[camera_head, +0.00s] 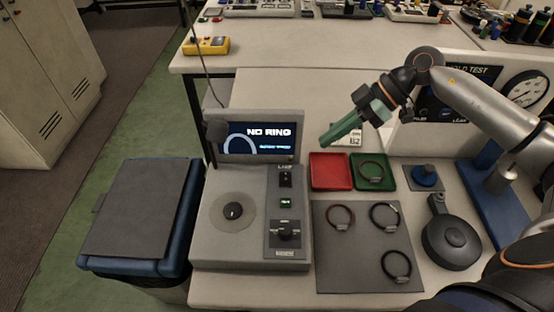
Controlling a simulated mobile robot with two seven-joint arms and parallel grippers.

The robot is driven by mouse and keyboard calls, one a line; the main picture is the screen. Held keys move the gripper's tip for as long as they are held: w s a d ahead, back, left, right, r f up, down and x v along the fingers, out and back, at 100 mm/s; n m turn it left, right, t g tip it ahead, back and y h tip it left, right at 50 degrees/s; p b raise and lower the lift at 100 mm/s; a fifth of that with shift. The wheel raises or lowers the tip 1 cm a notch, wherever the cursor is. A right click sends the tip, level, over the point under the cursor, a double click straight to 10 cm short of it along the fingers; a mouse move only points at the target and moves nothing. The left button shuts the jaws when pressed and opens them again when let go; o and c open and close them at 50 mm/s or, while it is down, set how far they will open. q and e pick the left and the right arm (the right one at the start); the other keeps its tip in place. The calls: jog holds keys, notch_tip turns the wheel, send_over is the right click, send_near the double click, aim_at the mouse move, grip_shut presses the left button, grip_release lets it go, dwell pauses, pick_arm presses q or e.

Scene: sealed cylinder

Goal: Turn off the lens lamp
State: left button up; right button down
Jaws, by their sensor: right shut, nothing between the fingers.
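A dark round head on a thin stalk (216,130) is left of the screen. My right gripper (328,140), with green fingers, is shut and empty, above and right of the panel, apart from it. My left gripper is out of view.
A red tray (331,158) and a green tray (389,183) lie right of the unit. Several dark rings lie on a grey mat (345,270). A black round object with a handle (450,243) is at right. A lidded blue bin (140,210) stands left.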

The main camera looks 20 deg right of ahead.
jog(key=shift+w+a+r+m, duration=0.15)
jog(key=shift+w+r+m, duration=0.15)
jog(key=shift+m, duration=0.2)
send_over(286, 177)
jog(key=s+d, duration=0.1)
notch_tip(286, 177, down, 6)
jog(key=shift+d+f+p, duration=0.1)
jog(key=shift+f+p, duration=0.15)
jog(key=shift+p, duration=0.05)
jog(key=f, duration=0.3)
jog(key=shift+s+a+f, duration=0.2)
jog(key=shift+a+f, duration=0.05)
jog(key=shift+f, duration=0.5)
